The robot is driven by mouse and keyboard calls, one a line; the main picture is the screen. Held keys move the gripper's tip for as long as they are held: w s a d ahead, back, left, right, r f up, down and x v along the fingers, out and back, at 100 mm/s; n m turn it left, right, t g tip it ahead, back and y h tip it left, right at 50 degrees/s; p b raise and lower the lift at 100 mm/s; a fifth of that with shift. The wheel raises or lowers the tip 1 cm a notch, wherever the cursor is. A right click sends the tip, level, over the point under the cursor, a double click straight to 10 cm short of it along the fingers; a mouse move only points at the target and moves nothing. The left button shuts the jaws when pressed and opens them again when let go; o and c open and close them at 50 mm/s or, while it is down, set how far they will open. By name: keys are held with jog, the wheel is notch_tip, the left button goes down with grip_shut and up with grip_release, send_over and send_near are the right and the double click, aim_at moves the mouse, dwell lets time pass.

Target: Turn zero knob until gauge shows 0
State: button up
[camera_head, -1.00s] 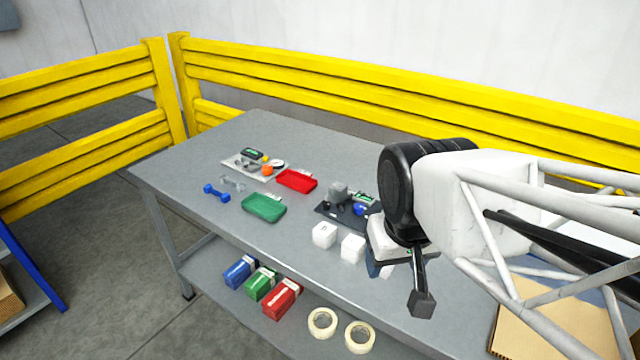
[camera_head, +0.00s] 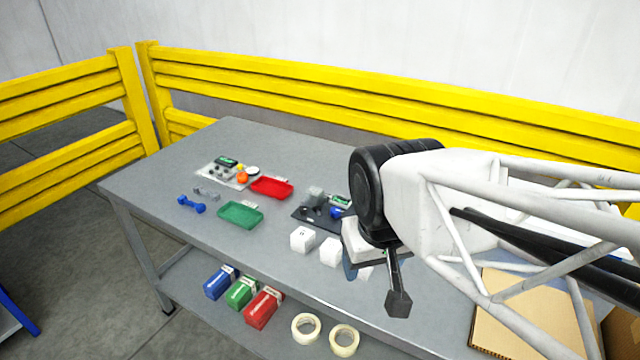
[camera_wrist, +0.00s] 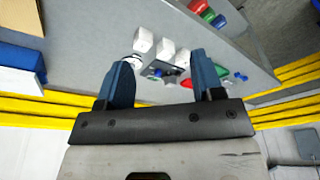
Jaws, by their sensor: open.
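A dark fixture (camera_head: 306,214) on the grey table carries a grey block, a blue knob (camera_head: 336,212) and a small green display (camera_head: 340,201). A light panel (camera_head: 208,172) at the far left holds another green display (camera_head: 227,161) and an orange knob (camera_head: 242,178). Which knob is the zero knob, and the display readings, I cannot tell. My gripper (camera_head: 360,272) is above the table's front part, right of the white cubes, partly hidden by my arm. In the wrist view my gripper (camera_wrist: 163,75) has its blue fingers apart, with the dark fixture (camera_wrist: 172,70) seen beyond, between them.
White cubes (camera_head: 302,239) stand before the dark fixture. Red (camera_head: 271,187) and green (camera_head: 240,215) trays and a blue dumbbell (camera_head: 191,204) lie left. Boxes and tape rolls (camera_head: 306,328) sit on the lower shelf. Yellow rails (camera_head: 400,98) run behind the table.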

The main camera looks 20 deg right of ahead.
jog(key=shift+c, duration=0.2)
jog(key=shift+c, duration=1.4)
jog(key=shift+w, duration=0.3)
jog(key=shift+c, duration=0.6)
jog(key=n+t+y, duration=0.2)
jog(key=n, duration=0.3)
send_over(303, 208)
jog(key=s+d, duration=0.1)
jog(key=s, duration=0.2)
notch_tip(303, 208, down, 18)
jog(key=r, duration=0.1)
jog(key=shift+s+d+f, duration=0.1)
jog(key=shift+d+f, duration=0.05)
jog(key=shift+f, duration=0.1)
jog(key=shift+f+g, duration=0.1)
jog(key=shift+g, duration=0.2)
jog(key=shift+x, duration=3.8)
